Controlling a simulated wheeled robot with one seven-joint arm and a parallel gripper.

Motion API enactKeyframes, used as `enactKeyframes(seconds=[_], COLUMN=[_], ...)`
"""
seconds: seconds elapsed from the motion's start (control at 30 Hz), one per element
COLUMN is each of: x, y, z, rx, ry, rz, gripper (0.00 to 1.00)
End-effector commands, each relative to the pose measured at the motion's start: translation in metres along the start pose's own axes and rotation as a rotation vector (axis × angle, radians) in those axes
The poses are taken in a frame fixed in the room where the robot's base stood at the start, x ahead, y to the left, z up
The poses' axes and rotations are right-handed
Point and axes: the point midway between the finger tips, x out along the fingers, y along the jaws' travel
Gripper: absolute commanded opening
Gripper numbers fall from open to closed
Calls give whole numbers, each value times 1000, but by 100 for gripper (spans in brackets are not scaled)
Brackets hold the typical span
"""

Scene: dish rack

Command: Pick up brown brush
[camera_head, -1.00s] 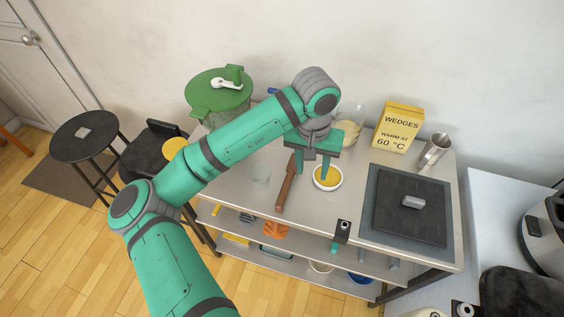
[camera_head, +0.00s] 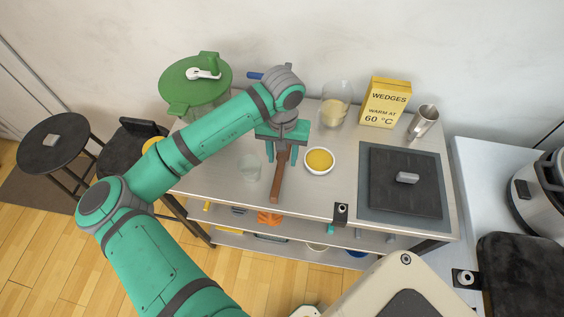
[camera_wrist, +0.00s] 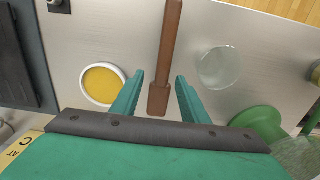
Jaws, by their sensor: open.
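The brown brush (camera_head: 278,178) lies on the metal table, its long handle pointing toward the table's front edge. It also shows in the wrist view (camera_wrist: 168,45), running up the middle of the picture. My gripper (camera_head: 281,158) is over the brush's far end, fingers pointing down. In the wrist view my gripper (camera_wrist: 159,88) is open, with one finger on each side of the brush's thicker end. Nothing is held. I cannot tell exactly how far the fingertips are above the table.
A white bowl of yellow contents (camera_head: 319,160) stands close right of the brush, and a clear glass (camera_head: 250,168) close left. A green lidded pot (camera_head: 195,82) is at the back left. A yellow box (camera_head: 385,103) and a dark board (camera_head: 405,181) are to the right.

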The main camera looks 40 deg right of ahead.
Motion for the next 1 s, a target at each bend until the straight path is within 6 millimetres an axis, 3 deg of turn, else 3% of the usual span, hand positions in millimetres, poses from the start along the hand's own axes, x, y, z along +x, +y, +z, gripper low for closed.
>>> enactKeyframes(seconds=[0.23, 0.53, 0.57, 0.73, 1.0], x=[32, 38, 38, 38, 37], y=[-2, -2, -2, -2, -2], z=[3, 3, 3, 3, 3], rx=[-1, -1, -1, -1, -1], ry=[-2, -1, -1, -1, 0], rz=[-1, 0, 0, 0, 0], gripper=[41, 41, 38, 0, 0])
